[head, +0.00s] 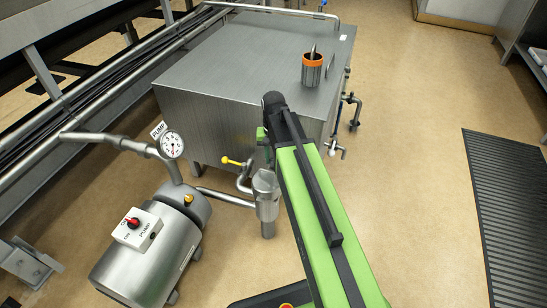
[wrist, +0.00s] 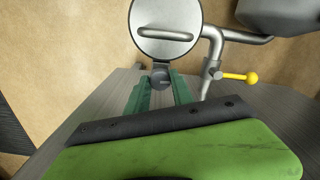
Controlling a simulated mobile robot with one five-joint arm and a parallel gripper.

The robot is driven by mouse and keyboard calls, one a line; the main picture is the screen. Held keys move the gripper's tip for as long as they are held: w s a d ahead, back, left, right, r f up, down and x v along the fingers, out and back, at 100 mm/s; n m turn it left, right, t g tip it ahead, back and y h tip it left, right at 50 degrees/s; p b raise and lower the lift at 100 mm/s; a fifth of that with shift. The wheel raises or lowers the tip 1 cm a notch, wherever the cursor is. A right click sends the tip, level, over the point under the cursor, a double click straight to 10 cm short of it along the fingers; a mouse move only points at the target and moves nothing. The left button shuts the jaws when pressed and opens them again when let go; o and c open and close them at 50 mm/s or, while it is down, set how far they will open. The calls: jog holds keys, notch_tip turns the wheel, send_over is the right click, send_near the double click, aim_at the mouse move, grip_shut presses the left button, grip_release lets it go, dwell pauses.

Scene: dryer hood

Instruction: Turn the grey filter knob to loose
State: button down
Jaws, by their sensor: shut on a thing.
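The filter is a steel canister (head: 266,190) beside the tank, largely visible in the head view, its top close to my arm. In the wrist view its round lid (wrist: 165,20) with a raised bar is at the top. My gripper (wrist: 159,88), with green fingers, is shut on this knob, one finger on each side. In the head view my arm hides the knob. Any markings on the knob are too small to read.
A yellow-handled valve (wrist: 240,77) on a pipe is close to the right of my gripper in the wrist view. A steel tank (head: 235,75) carries an orange-rimmed cup (head: 312,72). The pump (head: 150,250) and gauge (head: 172,144) stand left.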

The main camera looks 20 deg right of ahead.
jog(key=n, duration=1.6)
jog(key=shift+n, duration=0.4)
jog(key=n, duration=0.5)
jog(key=shift+n, duration=0.3)
jog(key=c, duration=1.1)
grip_release()
